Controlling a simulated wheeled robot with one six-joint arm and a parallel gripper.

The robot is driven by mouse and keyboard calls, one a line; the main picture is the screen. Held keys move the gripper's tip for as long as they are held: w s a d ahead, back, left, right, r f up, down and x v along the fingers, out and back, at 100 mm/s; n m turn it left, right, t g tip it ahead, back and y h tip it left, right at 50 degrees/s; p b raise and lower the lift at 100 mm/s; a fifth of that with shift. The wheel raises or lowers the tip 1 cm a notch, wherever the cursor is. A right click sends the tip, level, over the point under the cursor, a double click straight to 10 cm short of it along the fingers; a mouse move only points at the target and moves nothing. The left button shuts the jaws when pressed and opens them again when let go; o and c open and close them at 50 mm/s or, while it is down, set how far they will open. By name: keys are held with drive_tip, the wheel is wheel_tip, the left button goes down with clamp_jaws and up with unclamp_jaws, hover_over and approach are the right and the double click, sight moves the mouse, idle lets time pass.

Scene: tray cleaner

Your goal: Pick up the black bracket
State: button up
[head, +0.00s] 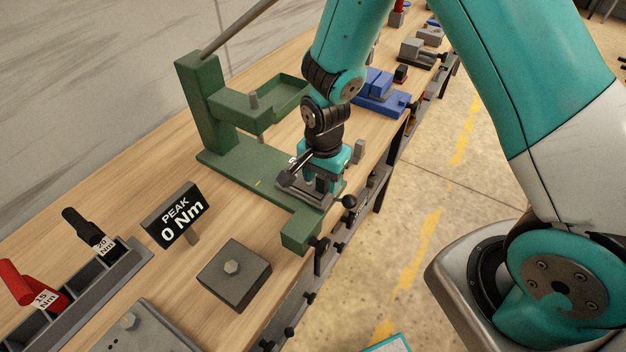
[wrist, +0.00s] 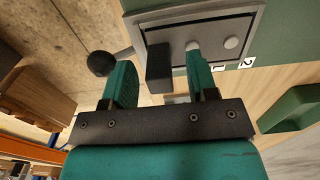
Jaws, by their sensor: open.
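A small dark block, apparently the black bracket (wrist: 158,68), stands at a grey framed fixture (wrist: 248,22) in the wrist view. My gripper (wrist: 160,72) is open, and its two teal fingers appear on either side of the block in that picture. I cannot tell whether either finger touches it. In the head view my gripper (head: 318,186) points down over the same grey fixture on the green stand (head: 245,172). The gripper and wrist cover much of the fixture there, so the bracket is not clear in that view.
A black ball knob (wrist: 100,63) sits beside the fixture. A green arm with a tray (head: 282,93) rises behind my gripper. A PEAK 0 Nm sign (head: 175,214), a grey block with a bolt (head: 234,274) and a tool rack (head: 92,290) are nearer. Blue fixtures (head: 385,98) stand farther along the bench.

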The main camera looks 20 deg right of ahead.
clamp_jaws()
drive_tip(key=shift+r, duration=0.1)
